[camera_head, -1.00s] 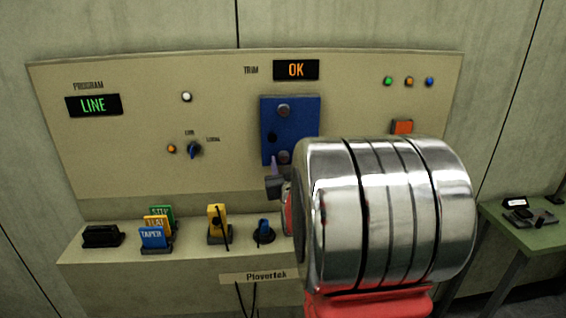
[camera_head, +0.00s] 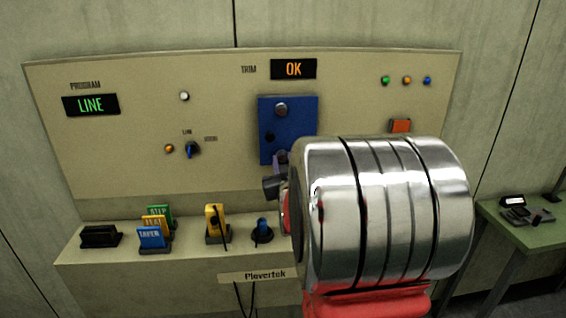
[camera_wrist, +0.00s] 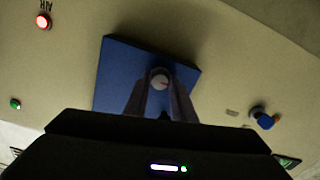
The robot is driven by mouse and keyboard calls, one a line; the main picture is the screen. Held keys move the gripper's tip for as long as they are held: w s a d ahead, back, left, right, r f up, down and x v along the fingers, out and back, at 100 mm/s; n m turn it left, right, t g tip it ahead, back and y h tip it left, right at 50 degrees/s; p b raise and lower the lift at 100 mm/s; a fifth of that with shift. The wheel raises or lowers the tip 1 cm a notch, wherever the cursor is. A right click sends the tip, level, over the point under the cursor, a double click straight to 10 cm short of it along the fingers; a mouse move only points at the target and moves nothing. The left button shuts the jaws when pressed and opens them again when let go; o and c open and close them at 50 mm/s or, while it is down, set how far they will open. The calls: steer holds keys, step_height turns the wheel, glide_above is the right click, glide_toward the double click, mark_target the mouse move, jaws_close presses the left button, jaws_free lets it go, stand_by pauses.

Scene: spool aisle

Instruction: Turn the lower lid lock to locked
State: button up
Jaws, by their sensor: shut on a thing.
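The blue lid plate (camera_head: 268,120) is on the beige panel. Its upper round lock (camera_head: 281,109) and a dark spot between the locks show. The lower lid lock (camera_head: 283,155) is a small grey knob near the plate's bottom edge, partly covered by my arm. My gripper (camera_head: 279,158) reaches it from below in the head view. In the wrist view, the knob (camera_wrist: 160,77) sits between my two fingertips (camera_wrist: 160,84), and they are shut on it. The lock's exact turn angle is too small to read.
The display reads OK (camera_head: 293,69) above the plate, and another reads LINE (camera_head: 90,104). A blue selector (camera_head: 192,149) is on the panel left of the plate. Below stand a yellow holder (camera_head: 215,220), coloured tags (camera_head: 152,236) and a blue knob (camera_head: 263,230) on the ledge.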

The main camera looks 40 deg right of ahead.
steer(key=o, duration=1.1)
steer(key=shift+c, duration=0.2)
